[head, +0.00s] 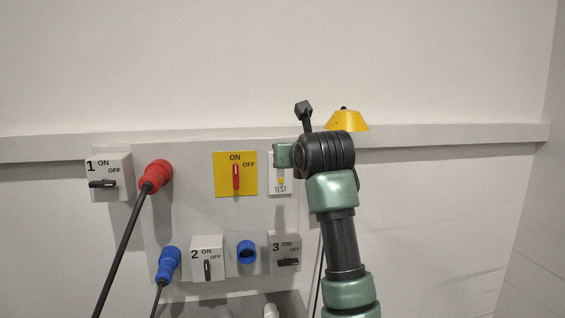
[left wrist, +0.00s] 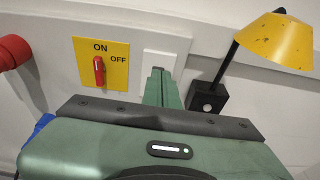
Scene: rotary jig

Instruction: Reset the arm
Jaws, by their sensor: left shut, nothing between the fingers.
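My left arm rises from the bottom of the head view, right of the middle. Its green left gripper (head: 284,155) is in front of the upper part of the white TEST panel (head: 280,188). In the left wrist view the gripper (left wrist: 158,88) is shut and empty, with its fingers pointing at that panel and hiding part of it. I cannot tell whether the fingertips touch it. My right gripper is not in view.
A yellow switch plate (head: 219,184) has its red handle vertical, towards ON. Switches 1 (head: 122,169) and 3 (head: 275,240) have horizontal handles; switch 2 (head: 197,258) a vertical one. Red (head: 157,175) and blue (head: 168,263) plugs carry cables. A yellow lamp (head: 345,121) stands right.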

